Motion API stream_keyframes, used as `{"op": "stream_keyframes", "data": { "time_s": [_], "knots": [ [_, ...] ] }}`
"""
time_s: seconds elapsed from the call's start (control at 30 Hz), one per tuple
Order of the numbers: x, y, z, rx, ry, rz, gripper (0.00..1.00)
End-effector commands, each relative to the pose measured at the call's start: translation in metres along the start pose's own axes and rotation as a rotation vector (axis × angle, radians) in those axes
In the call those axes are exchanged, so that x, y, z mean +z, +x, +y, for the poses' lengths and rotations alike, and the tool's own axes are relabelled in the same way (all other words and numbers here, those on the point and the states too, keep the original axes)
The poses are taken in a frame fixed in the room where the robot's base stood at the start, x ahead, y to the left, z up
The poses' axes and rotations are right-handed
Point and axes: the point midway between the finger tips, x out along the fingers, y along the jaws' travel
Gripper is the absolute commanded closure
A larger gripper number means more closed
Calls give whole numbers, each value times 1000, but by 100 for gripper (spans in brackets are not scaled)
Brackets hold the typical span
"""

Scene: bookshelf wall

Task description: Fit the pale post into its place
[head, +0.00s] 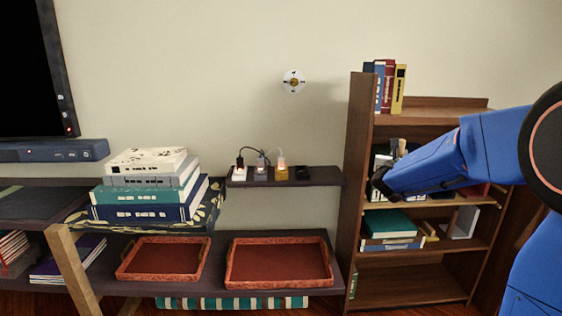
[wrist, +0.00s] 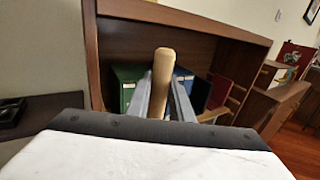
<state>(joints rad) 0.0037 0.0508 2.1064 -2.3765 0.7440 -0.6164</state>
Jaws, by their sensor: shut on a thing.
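The pale post (wrist: 162,75) is a light wooden rod with a rounded end. In the wrist view it stands between the two grey fingers of my gripper (wrist: 160,98), which is shut on it. The post's lower part is hidden by the fingers and wrist. In the head view a small pale piece (head: 401,144) shows at the end of my blue arm, in front of the bookcase's middle shelf; my gripper (head: 394,152) is small and partly hidden there. I cannot make out the post's place in either view.
The brown bookcase (head: 356,150) surrounds the reach area, its side panel close on the left. In the wrist view a green binder (wrist: 127,88), a blue binder (wrist: 184,77) and a dark red book (wrist: 219,90) stand behind the post. A dark wall shelf (head: 325,176) holds small plugged-in devices.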

Motion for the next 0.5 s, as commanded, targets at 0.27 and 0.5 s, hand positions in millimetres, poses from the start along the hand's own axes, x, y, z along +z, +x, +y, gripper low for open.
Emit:
{"op": "stream_keyframes", "data": {
  "time_s": [0.27,0.5],
  "knots": [
    [-128,-17,35,62,-4,7,100],
    [-208,-28,56,100,-3,6,100]
  ]
}}
